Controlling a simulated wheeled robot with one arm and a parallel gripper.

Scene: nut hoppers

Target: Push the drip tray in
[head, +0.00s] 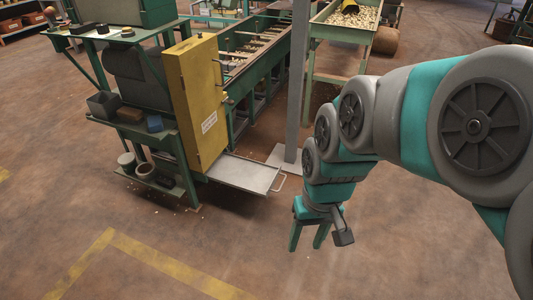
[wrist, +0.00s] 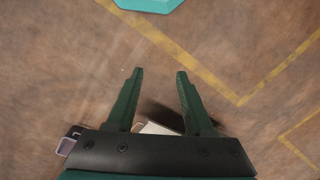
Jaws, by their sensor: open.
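The drip tray (head: 243,174) is a flat light-grey sheet low down beside the yellow cabinet, pulled out to the right, with a thin wire handle (head: 279,184) at its right end. My gripper (head: 308,248) points down over the open floor, to the right of and nearer than the tray, apart from it. In the wrist view my gripper's two green fingers (wrist: 158,72) are spread with only floor between their tips. A small pale piece shows behind the fingers near the palm; I cannot tell what it is.
The yellow cabinet (head: 197,100) stands at the tray's left end, with a green shelf stand (head: 166,134) holding boxes and pots beside it. A grey post (head: 296,85) on a floor plate stands just behind the handle. The brown floor in front is clear, with yellow lines (head: 175,267).

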